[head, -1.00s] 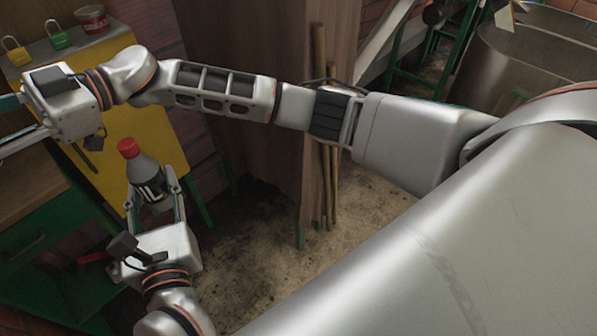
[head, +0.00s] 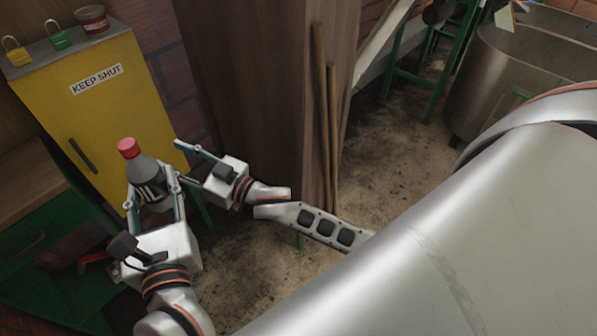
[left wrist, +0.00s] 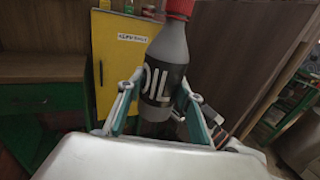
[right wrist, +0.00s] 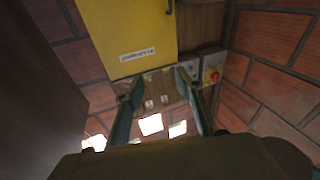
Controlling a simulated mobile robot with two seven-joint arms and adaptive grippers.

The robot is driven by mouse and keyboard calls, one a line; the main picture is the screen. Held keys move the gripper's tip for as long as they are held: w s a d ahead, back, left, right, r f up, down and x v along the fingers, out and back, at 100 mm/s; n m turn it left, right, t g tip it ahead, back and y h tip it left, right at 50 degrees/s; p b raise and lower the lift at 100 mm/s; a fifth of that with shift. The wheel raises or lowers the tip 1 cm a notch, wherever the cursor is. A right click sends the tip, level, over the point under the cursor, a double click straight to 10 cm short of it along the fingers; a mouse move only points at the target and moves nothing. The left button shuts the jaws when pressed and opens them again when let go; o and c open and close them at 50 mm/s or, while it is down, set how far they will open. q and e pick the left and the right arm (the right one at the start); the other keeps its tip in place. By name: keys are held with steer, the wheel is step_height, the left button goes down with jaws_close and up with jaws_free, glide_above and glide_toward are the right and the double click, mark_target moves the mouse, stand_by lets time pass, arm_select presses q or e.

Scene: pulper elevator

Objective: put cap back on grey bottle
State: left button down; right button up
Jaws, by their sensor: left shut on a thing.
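The grey bottle (head: 150,185) with a black and white "OIL" label is upright with a slight tilt. The red cap (head: 127,147) sits on top of its neck; whether it is tight cannot be told. My left gripper (head: 153,182) is shut around the bottle's body. In the left wrist view the bottle (left wrist: 165,75) stands between the fingers, with the red cap (left wrist: 179,8) cut by the top edge. My right gripper (head: 173,158) is just right of the bottle and below cap height. In the right wrist view its fingers (right wrist: 154,88) are apart with nothing between them.
A yellow cabinet (head: 105,110) marked "KEEP SHUT" stands behind the bottle, with padlocks (head: 57,35) and a tin (head: 91,19) on top. A green drawer unit (head: 45,220) is at left.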

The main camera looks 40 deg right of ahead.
steer(key=s+d+f+m+g+h, duration=0.1)
steer(key=s+d+f+g+h, duration=0.1)
steer(key=s+d+f, duration=0.3)
steer(key=s+d+f+m+g+h, duration=0.1)
steer(key=s+d+f, duration=0.4)
steer(key=s+f, duration=0.8)
steer(key=s+d+f+m+g+h, duration=0.1)
steer(key=s+d+f+g+h, duration=0.2)
steer(key=s+f, duration=0.6)
steer(key=d+h, duration=0.2)
steer(key=d, duration=0.1)
steer(key=shift+f, duration=0.3)
steer(key=shift+a, duration=0.1)
